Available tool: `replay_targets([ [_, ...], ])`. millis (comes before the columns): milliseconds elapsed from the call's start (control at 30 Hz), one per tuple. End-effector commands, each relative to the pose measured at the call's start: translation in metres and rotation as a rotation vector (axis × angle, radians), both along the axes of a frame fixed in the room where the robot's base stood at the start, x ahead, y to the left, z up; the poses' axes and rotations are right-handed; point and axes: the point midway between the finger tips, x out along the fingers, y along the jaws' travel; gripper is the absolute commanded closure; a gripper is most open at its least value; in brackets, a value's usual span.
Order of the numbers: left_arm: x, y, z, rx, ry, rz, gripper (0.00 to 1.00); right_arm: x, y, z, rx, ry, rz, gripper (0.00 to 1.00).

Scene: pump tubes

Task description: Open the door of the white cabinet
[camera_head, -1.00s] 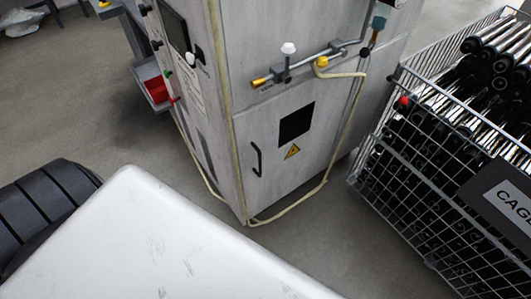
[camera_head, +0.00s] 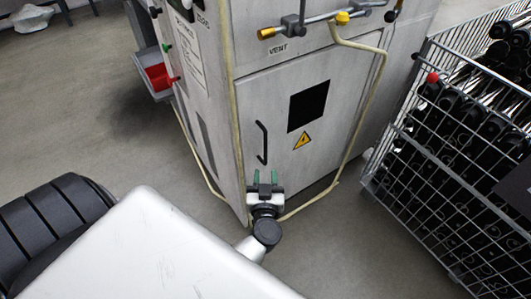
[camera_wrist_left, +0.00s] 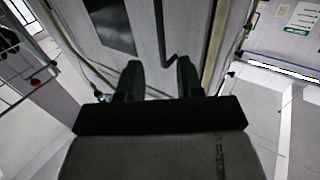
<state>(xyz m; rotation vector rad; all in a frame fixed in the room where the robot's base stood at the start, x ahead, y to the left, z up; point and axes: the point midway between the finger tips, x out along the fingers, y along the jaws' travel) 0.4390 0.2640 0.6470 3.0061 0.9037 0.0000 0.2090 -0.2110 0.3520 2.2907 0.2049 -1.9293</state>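The white cabinet (camera_head: 222,100) stands ahead of me. Its lower front door (camera_head: 335,125) looks shut and has a black panel, a yellow warning sign and a black vertical bar handle (camera_head: 261,142) near its left edge. My left gripper (camera_head: 265,175) is open, with two dark green fingers just below the handle in the head view. In the left wrist view, the handle (camera_wrist_left: 163,30) lies ahead of the gap between the open fingers (camera_wrist_left: 160,78), nearer the right finger. I see no contact. My right gripper is not in view.
A yellowish hose (camera_head: 376,85) loops around the door. A wire cage (camera_head: 440,160) of black parts stands close on the right. A red bin (camera_head: 158,77) is at the left.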

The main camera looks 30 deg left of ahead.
Motion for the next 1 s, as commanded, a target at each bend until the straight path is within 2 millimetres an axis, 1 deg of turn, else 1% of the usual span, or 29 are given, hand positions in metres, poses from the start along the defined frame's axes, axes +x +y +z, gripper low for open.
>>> replay_targets([
  [167, 0.015, 0.011, 0.003, 0.001, -0.004, 0.008, 0.64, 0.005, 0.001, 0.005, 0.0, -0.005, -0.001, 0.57],
  [400, 0.054, 0.037, 0.002, 0.002, -0.005, 0.006, 0.64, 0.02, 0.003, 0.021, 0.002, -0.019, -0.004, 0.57],
  [600, 0.079, 0.053, 0.001, 0.001, -0.003, 0.005, 0.64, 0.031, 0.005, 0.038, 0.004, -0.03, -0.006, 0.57],
  [767, 0.088, 0.059, 0.002, -0.001, -0.002, 0.005, 0.64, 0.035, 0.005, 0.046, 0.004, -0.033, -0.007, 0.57],
  [1000, 0.089, 0.06, 0.002, -0.001, -0.001, 0.005, 0.64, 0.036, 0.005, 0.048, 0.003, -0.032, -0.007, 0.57],
])
